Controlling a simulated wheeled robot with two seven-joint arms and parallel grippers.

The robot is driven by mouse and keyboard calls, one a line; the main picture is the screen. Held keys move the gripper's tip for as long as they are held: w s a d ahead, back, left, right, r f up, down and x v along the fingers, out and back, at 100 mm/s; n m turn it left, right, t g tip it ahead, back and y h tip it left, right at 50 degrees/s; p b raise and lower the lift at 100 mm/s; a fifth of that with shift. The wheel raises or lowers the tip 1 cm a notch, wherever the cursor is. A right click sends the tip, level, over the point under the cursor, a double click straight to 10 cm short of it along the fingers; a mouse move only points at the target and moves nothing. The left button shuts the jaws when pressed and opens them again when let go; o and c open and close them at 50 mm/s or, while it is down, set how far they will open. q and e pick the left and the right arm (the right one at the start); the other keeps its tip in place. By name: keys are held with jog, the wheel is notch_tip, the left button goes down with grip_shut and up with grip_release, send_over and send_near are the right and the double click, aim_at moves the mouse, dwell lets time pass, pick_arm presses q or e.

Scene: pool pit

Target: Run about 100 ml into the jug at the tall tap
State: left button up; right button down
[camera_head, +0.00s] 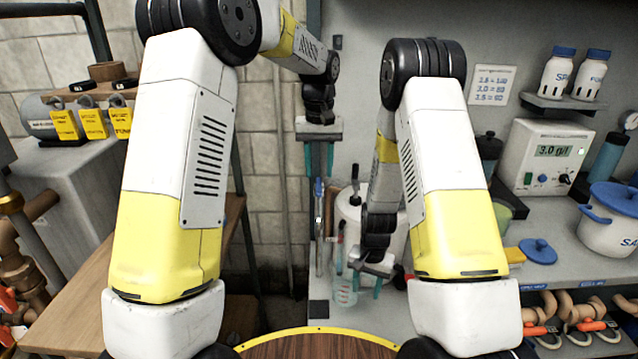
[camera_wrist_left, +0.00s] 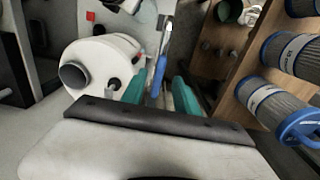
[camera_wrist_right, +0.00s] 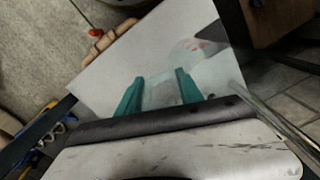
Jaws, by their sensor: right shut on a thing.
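The clear jug (camera_head: 345,293) with markings is low in the head view, just right of the tall tap's lower end. My right gripper (camera_head: 366,284) is shut on the jug, whose see-through body shows beyond the fingers in the right wrist view (camera_wrist_right: 190,52). I cannot tell the water level or whether the jug is under the spout. The tall tap (camera_head: 319,240) is an upright metal pipe with a blue lever (camera_head: 318,190), also seen in the left wrist view (camera_wrist_left: 160,68). My left gripper (camera_head: 320,172) is open above the lever, fingers pointing down on either side; contact is not visible.
A white tank (camera_head: 350,215) stands close behind the tap and jug. On the right counter are a dosing unit (camera_head: 545,155) reading 3.0 and a white tub (camera_head: 612,215) with a blue lid. A wooden bench (camera_head: 75,300) is at left. A round wooden top (camera_head: 320,347) is in front.

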aim_at(319, 188)
pick_arm(q)
jog(key=shift+f, duration=2.4)
grip_shut()
jog(key=shift+r, duration=0.1)
